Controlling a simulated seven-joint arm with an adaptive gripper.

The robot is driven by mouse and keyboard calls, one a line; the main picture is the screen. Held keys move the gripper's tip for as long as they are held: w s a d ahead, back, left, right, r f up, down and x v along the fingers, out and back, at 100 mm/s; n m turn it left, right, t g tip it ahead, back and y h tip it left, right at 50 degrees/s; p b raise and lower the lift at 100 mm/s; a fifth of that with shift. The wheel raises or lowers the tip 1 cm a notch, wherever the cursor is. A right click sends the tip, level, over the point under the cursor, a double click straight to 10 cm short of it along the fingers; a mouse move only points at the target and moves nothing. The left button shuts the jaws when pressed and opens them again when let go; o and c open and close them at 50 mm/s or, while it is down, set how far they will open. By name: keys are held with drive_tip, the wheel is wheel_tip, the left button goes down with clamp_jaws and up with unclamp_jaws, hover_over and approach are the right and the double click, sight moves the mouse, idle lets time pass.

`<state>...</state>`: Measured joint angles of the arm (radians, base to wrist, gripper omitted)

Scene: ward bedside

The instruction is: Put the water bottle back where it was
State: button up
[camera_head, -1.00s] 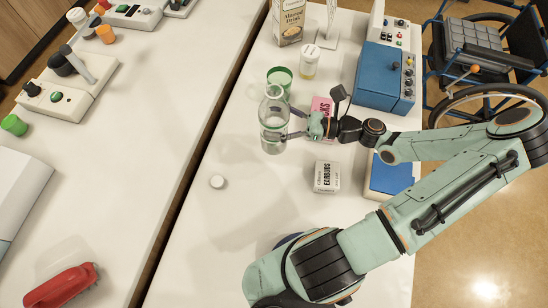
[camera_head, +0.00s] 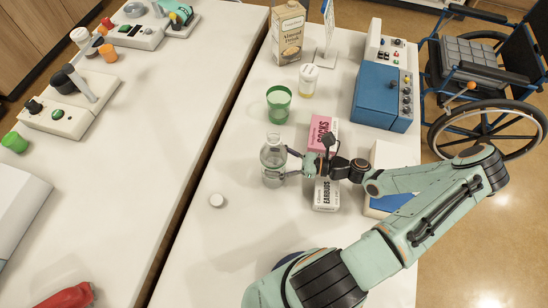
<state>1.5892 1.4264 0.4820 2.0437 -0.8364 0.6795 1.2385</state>
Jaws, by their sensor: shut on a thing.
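The clear water bottle (camera_head: 272,160) is upright over the near part of the white table (camera_head: 222,255), left of the socks and earbuds boxes. My gripper (camera_head: 288,166) comes from the right and is shut on the bottle's body. Whether the bottle's base touches the table I cannot tell.
A green cup (camera_head: 278,104) stands behind the bottle. The pink socks box (camera_head: 321,128) and white earbuds box (camera_head: 326,195) are close under my arm. A pill bottle (camera_head: 307,80), carton (camera_head: 288,32) and blue device (camera_head: 384,97) stand farther back. Table left of the bottle is clear.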

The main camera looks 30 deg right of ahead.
drive_tip(key=o, duration=1.2)
drive_tip(key=shift+s+d+r, duration=0.1)
drive_tip(key=shift+d, duration=0.1)
drive_tip(key=v, duration=1.1)
drive_tip(key=shift+s+d, duration=0.2)
drive_tip(key=shift+s, duration=0.05)
